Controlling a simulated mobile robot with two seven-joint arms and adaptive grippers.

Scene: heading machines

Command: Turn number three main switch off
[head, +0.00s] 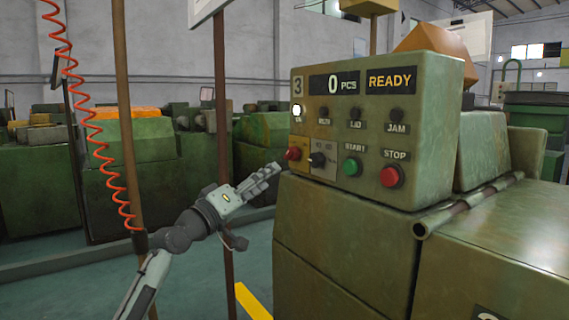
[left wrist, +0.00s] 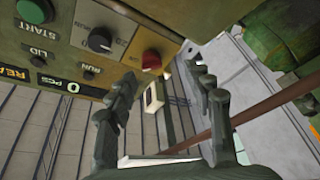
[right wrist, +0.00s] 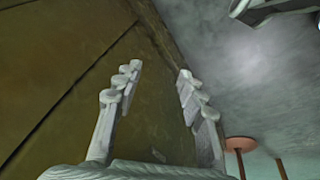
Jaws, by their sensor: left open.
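In the left wrist view this red knob (left wrist: 151,60) shows on a yellow plate, ahead of the gap between my fingers. A black selector (head: 318,159) is just right of it in the head view. My left gripper (head: 275,170) is open and empty, just left of and below the red knob, apart from it. My right gripper (right wrist: 158,72) is open and empty near a green-brown machine surface; it is out of the head view.
A green start button (head: 352,167) and a red stop button (head: 391,176) are to the right. One lamp (head: 298,110) is lit white; the display (head: 390,81) reads READY. A thin brown post (head: 222,120) and a red coiled cable (head: 95,130) stand near my left arm.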

